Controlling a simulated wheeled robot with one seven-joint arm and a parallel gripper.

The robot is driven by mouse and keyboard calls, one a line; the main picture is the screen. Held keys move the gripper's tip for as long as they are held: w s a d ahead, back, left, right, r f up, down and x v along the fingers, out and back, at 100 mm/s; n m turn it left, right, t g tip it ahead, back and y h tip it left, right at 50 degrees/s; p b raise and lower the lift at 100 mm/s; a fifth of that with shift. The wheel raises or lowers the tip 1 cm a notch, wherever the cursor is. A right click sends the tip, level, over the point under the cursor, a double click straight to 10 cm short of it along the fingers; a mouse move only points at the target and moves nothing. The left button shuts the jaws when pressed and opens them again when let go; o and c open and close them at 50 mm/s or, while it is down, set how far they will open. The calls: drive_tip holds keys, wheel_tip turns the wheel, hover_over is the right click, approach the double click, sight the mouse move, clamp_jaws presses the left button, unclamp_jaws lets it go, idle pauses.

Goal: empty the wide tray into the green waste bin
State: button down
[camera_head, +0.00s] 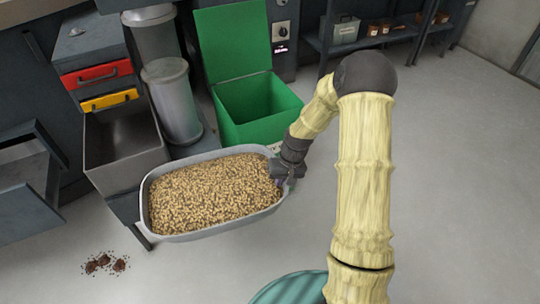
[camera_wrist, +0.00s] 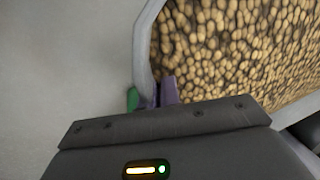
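The wide tray (camera_head: 205,236) is grey, roughly oval and full of tan, nut-like pieces (camera_head: 215,190). It is about level in the head view, in front of the green waste bin (camera_head: 262,133). The bin's lid (camera_head: 232,40) stands open and its visible inside looks empty. My gripper (camera_head: 283,178) is at the tray's right end. In the wrist view its fingers (camera_wrist: 157,94) sit on either side of the tray's rim (camera_wrist: 145,45), shut on it. Whether anything below bears the tray is partly hidden.
Left of the bin stand grey cylinders (camera_head: 172,100) and an open grey metal box (camera_head: 122,145). Dark brown lumps (camera_head: 104,263) lie on the floor at lower left. Floor at right is clear.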

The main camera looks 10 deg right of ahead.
sight(283, 184)
drive_tip(key=shift+a+p+v, duration=0.2)
drive_tip(key=shift+p+v, duration=1.15)
drive_tip(key=shift+p, duration=2.3)
drive_tip(key=s+r+p, duration=0.1)
drive_tip(key=r+p, duration=0.1)
drive_tip(key=p, duration=0.7)
drive_tip(key=shift+s, duration=0.35)
drive_tip(key=s+r+p, duration=0.1)
drive_tip(key=p, duration=0.4)
drive_tip(key=s+r+p, duration=0.1)
drive_tip(key=s+p, duration=0.1)
drive_tip(key=p, duration=0.4)
drive_tip(key=shift+s+a+r, duration=0.1)
drive_tip(key=shift+r, duration=0.2)
drive_tip(key=s+p, duration=0.1)
drive_tip(key=p, duration=0.1)
drive_tip(key=shift+s+p, duration=0.15)
drive_tip(key=shift+p, duration=0.2)
